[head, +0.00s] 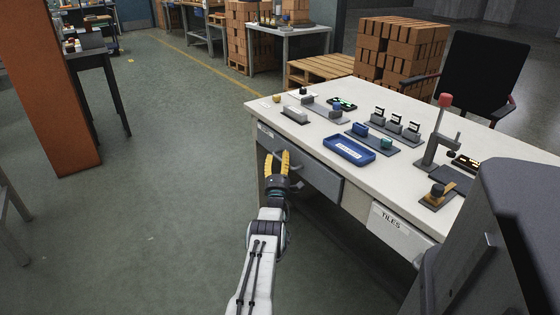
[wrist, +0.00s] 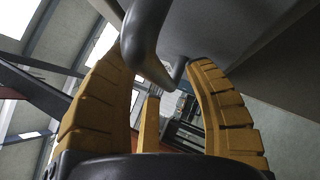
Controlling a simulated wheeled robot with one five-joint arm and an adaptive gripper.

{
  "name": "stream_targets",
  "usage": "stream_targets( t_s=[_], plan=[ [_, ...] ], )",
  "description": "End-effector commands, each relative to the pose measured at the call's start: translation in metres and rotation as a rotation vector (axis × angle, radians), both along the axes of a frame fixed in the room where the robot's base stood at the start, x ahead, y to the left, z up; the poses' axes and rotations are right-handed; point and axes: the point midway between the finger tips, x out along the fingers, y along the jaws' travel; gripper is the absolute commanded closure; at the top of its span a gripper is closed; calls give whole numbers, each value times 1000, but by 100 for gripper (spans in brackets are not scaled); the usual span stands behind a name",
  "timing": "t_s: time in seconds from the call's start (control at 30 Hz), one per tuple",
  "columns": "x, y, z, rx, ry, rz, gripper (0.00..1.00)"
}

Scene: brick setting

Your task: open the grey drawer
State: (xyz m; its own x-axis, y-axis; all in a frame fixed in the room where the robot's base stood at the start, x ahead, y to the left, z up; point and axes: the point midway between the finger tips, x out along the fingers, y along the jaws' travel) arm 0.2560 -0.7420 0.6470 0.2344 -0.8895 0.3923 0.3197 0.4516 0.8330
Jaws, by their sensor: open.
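The grey drawer (head: 320,180) is under the left part of the white-topped workbench, and its front looks about flush with the bench. Its dark bar handle (head: 294,164) is partly hidden by my gripper in the head view. My gripper (head: 277,160), with yellow ribbed fingers, is at the handle and open. In the wrist view, the curved handle (wrist: 146,38) passes between and above the spread fingers of my gripper (wrist: 160,85), close to the left finger. I cannot tell whether they touch. The grey drawer front (wrist: 220,30) fills the upper right.
A light drawer marked TILES (head: 398,232) is further right. On the workbench (head: 400,185) are a blue tray (head: 349,150), small grey holders and a stand with a red knob (head: 445,100). An orange panel (head: 55,90) stands at left. The floor (head: 170,190) left of the bench is clear.

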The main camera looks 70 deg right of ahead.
Motion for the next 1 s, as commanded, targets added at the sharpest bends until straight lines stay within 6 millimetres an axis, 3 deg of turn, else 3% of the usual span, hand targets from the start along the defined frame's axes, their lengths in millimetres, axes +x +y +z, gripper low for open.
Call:
stream_targets(
  t_s=[0.13, 0.7, 1.0],
  plan=[
    [0, 0, 0, 0, 0, 0, 50],
    [0, 0, 0, -1, -1, 0, 100],
    [0, 0, 1, -2, -1, 0, 100]
  ],
)
